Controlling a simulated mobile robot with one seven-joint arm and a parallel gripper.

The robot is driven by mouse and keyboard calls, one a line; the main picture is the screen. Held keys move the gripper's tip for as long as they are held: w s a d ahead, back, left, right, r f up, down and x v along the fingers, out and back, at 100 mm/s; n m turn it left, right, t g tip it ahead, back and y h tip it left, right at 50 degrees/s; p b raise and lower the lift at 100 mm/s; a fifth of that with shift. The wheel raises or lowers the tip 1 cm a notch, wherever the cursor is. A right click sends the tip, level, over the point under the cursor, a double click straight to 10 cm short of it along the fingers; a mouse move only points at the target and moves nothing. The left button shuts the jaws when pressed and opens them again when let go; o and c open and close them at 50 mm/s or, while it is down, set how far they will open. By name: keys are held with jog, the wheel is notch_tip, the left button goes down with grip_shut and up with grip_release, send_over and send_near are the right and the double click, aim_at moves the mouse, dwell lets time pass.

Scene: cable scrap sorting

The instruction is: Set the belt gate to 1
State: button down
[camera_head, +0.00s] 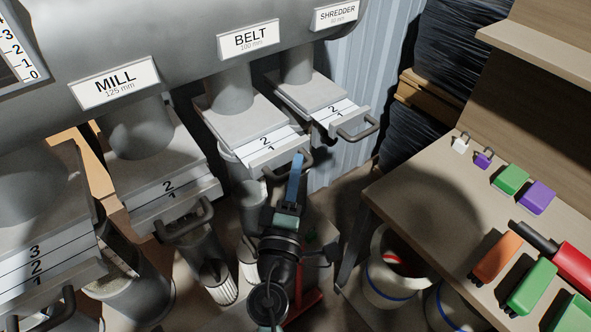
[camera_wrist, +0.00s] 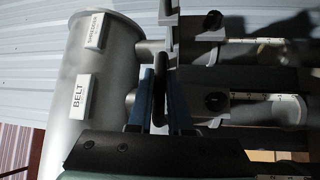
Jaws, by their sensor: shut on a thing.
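The belt gate (camera_head: 262,152) is a pale slide plate below the pipe marked BELT (camera_head: 250,40). Its marks 2 and 1 show outside the housing, with 1 nearest the front edge. A dark bar handle (camera_head: 278,173) sits at its front end. My gripper (camera_head: 297,163) is at this handle, with its blue fingers pointing up at it. In the wrist view, the dark handle bar (camera_wrist: 160,88) stands between the two blue fingers of my gripper (camera_wrist: 161,95), which is shut on it. The fingers hide part of the handle in the head view.
The mill gate (camera_head: 172,192) is to the left and the shredder gate (camera_head: 337,115) to the right, close by. A workbench (camera_head: 400,190) with coloured padlocks and tools stands at the right. Bins, including a white bucket (camera_head: 385,285), stand below.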

aim_at(285, 158)
dwell(0.3)
jog(key=shift+w+a+b, duration=0.55)
jog(key=shift+w+a, duration=0.5)
jog(key=shift+w, duration=0.3)
jog(key=c, duration=0.8)
grip_release()
jog(key=shift+s, duration=0.1)
jog(key=shift+c, duration=0.2)
